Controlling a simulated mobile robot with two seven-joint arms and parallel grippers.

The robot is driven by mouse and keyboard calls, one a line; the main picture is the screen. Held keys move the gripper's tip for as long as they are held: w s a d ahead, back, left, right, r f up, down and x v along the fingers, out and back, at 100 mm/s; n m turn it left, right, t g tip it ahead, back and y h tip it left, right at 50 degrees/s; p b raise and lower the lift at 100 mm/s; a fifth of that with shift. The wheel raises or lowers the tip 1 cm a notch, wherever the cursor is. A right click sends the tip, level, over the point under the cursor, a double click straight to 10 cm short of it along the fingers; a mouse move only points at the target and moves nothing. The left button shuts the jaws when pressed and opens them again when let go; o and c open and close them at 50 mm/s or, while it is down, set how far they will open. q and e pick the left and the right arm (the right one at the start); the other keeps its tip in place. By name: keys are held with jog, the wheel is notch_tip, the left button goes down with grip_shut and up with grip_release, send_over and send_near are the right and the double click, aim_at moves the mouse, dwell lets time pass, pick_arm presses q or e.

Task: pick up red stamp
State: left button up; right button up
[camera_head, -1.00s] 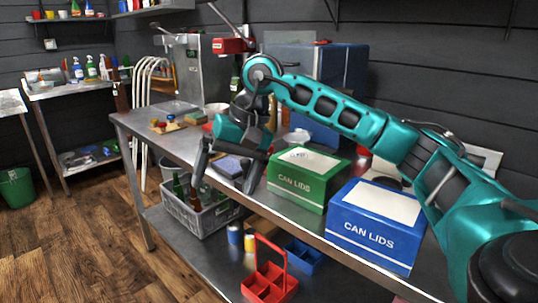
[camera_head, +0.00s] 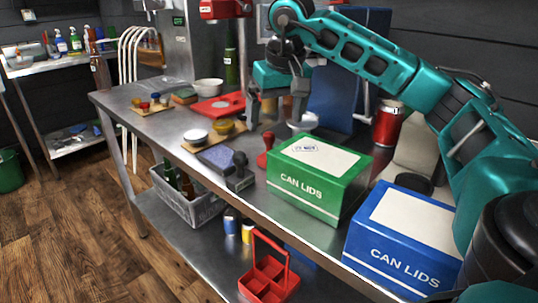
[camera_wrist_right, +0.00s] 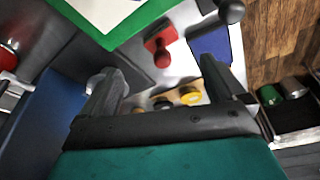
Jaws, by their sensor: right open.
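The red stamp (camera_head: 266,150) stands upright on the steel table, just left of the green can-lids box (camera_head: 318,178). In the right wrist view the red stamp (camera_wrist_right: 161,46) shows beyond the fingers, between them and near the green box edge. My right gripper (camera_head: 275,112) is open and empty, above and behind the stamp, apart from it. Its two fingers also show in the right wrist view (camera_wrist_right: 160,78). A black stamp (camera_head: 240,172) stands beside a dark blue pad (camera_head: 216,158), left of the red stamp. My left gripper is not in view.
A blue can-lids box (camera_head: 402,238) stands at the front right. A red can (camera_head: 388,124) and a blue container (camera_head: 333,100) stand behind. A wooden board with small tins (camera_head: 223,127) lies left. A red caddy (camera_head: 268,278) and grey crate (camera_head: 205,208) are below.

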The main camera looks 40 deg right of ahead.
aim_at(270, 133)
jog(key=x, duration=0.3)
jog(key=shift+w+f, duration=0.1)
jog(key=shift+f, duration=0.25)
jog(key=shift+w+b+x, duration=0.3)
jog(key=shift+b+x, duration=0.1)
jog(key=shift+x, duration=0.9)
jog(key=shift+w+b+x, duration=0.25)
jog(key=shift+b+x, duration=0.15)
jog(key=shift+x, duration=0.95)
jog(key=shift+d+r, duration=0.1)
jog(key=shift+r, duration=0.05)
jog(key=shift+c, duration=0.3)
jog(key=c, duration=1.1)
jog(key=shift+r, duration=0.1)
notch_tip(270, 133, up, 10)
jog(key=shift+f+p, duration=0.1)
jog(key=shift+p, duration=1.15)
